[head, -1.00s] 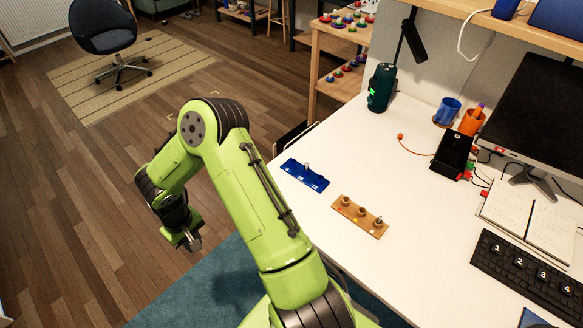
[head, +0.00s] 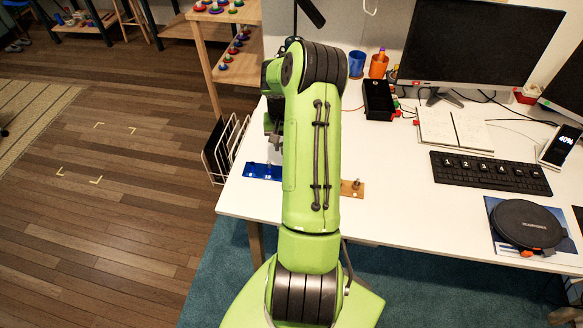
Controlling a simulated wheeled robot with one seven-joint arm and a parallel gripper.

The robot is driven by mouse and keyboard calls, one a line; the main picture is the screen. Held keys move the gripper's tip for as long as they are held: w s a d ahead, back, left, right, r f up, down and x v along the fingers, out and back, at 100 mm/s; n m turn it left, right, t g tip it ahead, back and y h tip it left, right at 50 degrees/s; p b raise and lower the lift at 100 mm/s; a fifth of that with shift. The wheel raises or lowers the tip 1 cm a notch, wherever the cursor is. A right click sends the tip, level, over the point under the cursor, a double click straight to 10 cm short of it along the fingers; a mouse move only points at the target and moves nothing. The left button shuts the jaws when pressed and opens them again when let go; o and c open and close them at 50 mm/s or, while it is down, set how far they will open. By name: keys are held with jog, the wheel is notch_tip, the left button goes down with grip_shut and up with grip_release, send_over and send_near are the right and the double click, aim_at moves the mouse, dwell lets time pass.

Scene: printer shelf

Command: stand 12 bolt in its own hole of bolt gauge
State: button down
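A blue plate (head: 257,171) lies near the left front edge of the white desk. Its right part is hidden behind my arm; pale marks show on its visible part. A wooden block (head: 346,190) lies to the right, mostly hidden by my arm. A small metal bolt (head: 356,183) stands at its visible right end. I cannot tell from the view which bolt is the 12. My gripper (head: 275,138) is above and behind the blue plate, partly hidden by my forearm. Its fingers are too small and covered to tell whether they are open or hold anything.
A black tray (head: 378,100), an orange cup (head: 378,66) and a blue cup (head: 356,65) stand at the back. A keyboard (head: 490,173), notebook (head: 455,130) and round black device (head: 527,224) are at right. A wire rack (head: 226,150) stands beside the desk's left edge.

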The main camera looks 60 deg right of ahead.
jog(key=f, duration=0.3)
jog(key=f+b, duration=0.1)
jog(key=f, duration=0.2)
jog(key=d+f, duration=0.1)
jog(key=f, duration=0.3)
jog(key=shift+s, duration=0.4)
jog(key=c, duration=1)
grip_release()
